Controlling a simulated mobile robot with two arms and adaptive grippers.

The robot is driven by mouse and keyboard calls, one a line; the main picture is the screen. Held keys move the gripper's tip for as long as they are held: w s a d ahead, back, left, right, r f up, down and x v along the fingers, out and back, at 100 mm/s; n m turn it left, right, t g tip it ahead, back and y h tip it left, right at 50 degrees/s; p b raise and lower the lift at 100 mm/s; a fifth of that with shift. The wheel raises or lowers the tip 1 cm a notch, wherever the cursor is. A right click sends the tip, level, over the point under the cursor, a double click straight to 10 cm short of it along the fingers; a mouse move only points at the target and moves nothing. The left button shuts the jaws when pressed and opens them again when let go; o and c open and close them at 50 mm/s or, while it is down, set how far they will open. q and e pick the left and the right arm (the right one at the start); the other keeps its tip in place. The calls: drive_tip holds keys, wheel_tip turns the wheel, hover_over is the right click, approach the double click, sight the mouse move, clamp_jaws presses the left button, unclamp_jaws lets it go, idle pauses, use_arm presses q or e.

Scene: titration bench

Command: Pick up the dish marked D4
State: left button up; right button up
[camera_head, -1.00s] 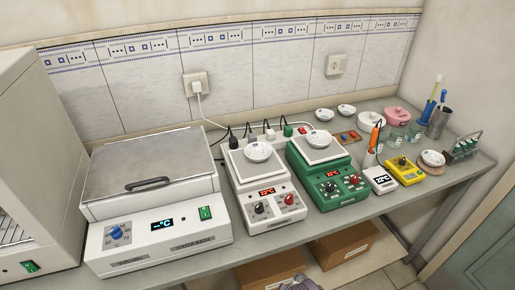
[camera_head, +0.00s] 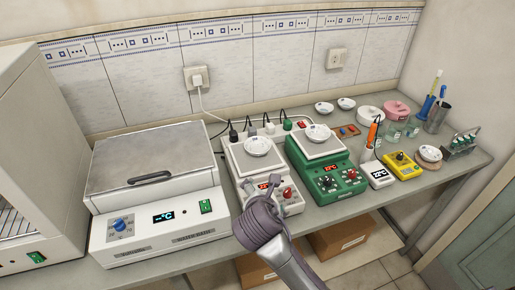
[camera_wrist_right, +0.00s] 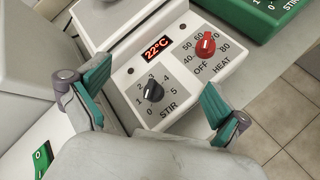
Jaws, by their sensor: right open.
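White shallow dishes stand in several places in the head view. One dish (camera_head: 258,146) sits on the white hotplate stirrer (camera_head: 240,160) and another dish (camera_head: 318,133) on the green stirrer (camera_head: 330,182). Two dishes (camera_head: 324,109) (camera_head: 346,104) stand on the bench behind, and one dish (camera_head: 430,154) is at the right. I cannot read D4 on any of them. My right gripper (camera_head: 264,188) is at the white stirrer's front panel, nearer the bench edge than its dish. In the right wrist view the gripper (camera_wrist_right: 157,76) is open and empty above the knobs. My left gripper is not in view.
A water bath (camera_head: 155,180) stands left of the white stirrer. Right of the green stirrer are a white meter (camera_head: 378,175), a yellow meter (camera_head: 404,166), an orange-topped probe (camera_head: 373,132) and a tube rack (camera_head: 460,143). Cables run behind the stirrers.

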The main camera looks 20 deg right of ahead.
drive_tip(key=w+a+r+n+t+h, duration=0.1)
drive_tip(key=w+a+r+n+t, duration=0.1)
drive_tip(key=w+r+n, duration=0.5)
approach(259, 143)
drive_tip(key=shift+w+d+f, duration=0.1)
drive_tip(key=shift+w+f, duration=0.15)
drive_tip(key=shift+f, duration=0.15)
drive_tip(key=shift+p+x, duration=0.6)
drive_tip(key=shift+x, duration=2.55)
drive_tip(key=shift+r+t+h, duration=0.15)
drive_tip(key=shift+t+h, duration=0.15)
drive_tip(key=c, duration=1)
